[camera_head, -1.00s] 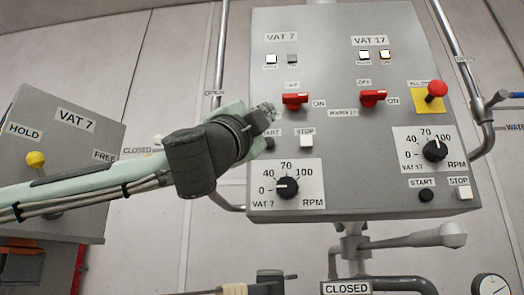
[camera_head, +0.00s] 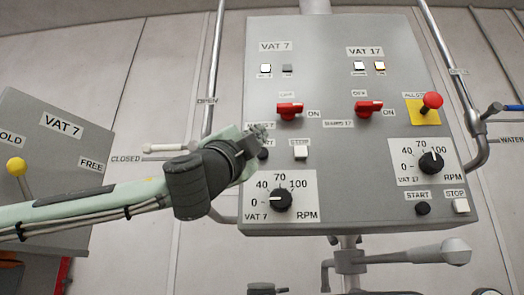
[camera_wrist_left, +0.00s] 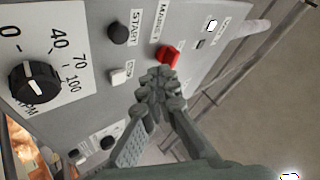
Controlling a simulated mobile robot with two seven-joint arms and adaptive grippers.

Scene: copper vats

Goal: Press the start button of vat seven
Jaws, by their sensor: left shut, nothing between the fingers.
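The control panel (camera_head: 330,140) hangs ahead, its left half labelled VAT 7. The black VAT 7 start button (camera_head: 263,154) is partly hidden behind my left gripper (camera_head: 258,135) in the head view. In the left wrist view the same start button (camera_wrist_left: 118,33) shows whole, under its START label. My left gripper (camera_wrist_left: 158,82) is shut and empty there, its fingertips apart from the button in the picture, near the red switch (camera_wrist_left: 168,56) and the white stop button (camera_wrist_left: 120,77). I cannot tell how far the tips are from the panel. My right gripper is not seen.
The VAT 7 speed knob (camera_head: 281,199) sits below the buttons. VAT 17 has its own start button (camera_head: 423,208) at lower right. Pipes flank the panel; a grey VAT 7 box (camera_head: 60,150) stands left.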

